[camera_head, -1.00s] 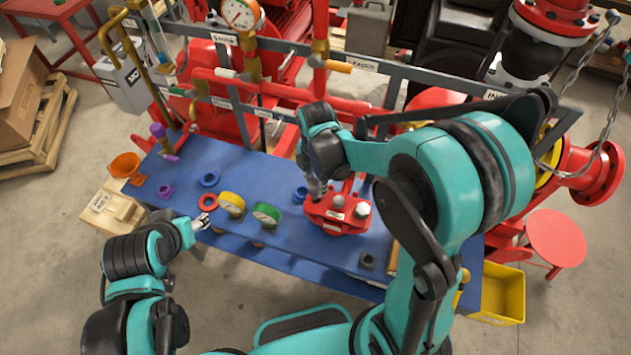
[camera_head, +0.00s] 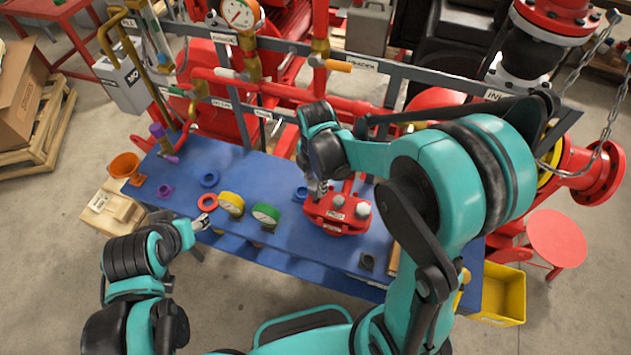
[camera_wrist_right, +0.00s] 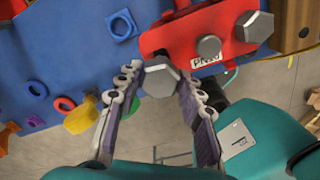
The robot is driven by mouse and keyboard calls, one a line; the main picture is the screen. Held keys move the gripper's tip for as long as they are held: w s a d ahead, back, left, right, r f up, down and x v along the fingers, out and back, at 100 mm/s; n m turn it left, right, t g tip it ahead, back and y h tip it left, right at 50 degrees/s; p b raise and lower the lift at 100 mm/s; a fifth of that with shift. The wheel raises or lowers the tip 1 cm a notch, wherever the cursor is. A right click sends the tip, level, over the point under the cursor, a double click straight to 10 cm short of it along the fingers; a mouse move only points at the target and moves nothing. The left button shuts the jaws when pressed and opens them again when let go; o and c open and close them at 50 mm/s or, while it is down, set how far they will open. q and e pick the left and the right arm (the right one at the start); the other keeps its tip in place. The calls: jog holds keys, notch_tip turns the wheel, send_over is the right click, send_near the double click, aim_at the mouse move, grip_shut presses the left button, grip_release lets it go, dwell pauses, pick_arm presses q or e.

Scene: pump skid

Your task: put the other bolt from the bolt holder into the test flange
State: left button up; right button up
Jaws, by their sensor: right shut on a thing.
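The right gripper (camera_head: 317,187) is shut on a grey hex-headed bolt (camera_wrist_right: 160,78), held between its fingertips in the right wrist view. The bolt is at the left corner of the red test flange (camera_head: 325,222), which also shows in the wrist view (camera_wrist_right: 165,38). The bolt's shank is hidden, so I cannot tell whether it is in a hole. Two other grey heads stand on the flange, a large hex one (camera_wrist_right: 252,27) and a smaller one (camera_wrist_right: 208,46). I cannot clearly identify the bolt holder. The left gripper (camera_head: 203,222) is at the table's front-left edge, its opening unclear.
The blue table (camera_head: 290,238) bears a yellow gauge (camera_head: 231,203), a green gauge (camera_head: 266,214), a red ring (camera_head: 208,201) and a blue ring (camera_head: 209,178). A small dark square part (camera_head: 367,262) lies front right. Red pipes (camera_head: 290,93) run behind. A yellow bin (camera_head: 508,290) stands right.

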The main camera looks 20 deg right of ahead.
jog(key=shift+f+b, duration=2.55)
jog(key=shift+f, duration=0.25)
jog(key=o, duration=1.3)
jog(key=shift+c, duration=0.2)
notch_tip(320, 180, up, 12)
jog(key=shift+r, duration=0.1)
jog(key=s+d+f+m+t+b, duration=0.2)
jog(key=s+f+m+t+b, duration=0.1)
jog(key=m, duration=0.8)
jog(key=s+d+f+m+t+b, duration=0.2)
jog(key=s+f+m+t+b, duration=0.2)
jog(key=s+m, duration=0.3)
jog(key=m+b, duration=0.1)
jog(key=m, duration=0.3)
jog(key=shift+s+d+f, duration=0.15)
jog(key=shift+d+f, duration=0.1)
jog(key=shift+f, duration=0.1)
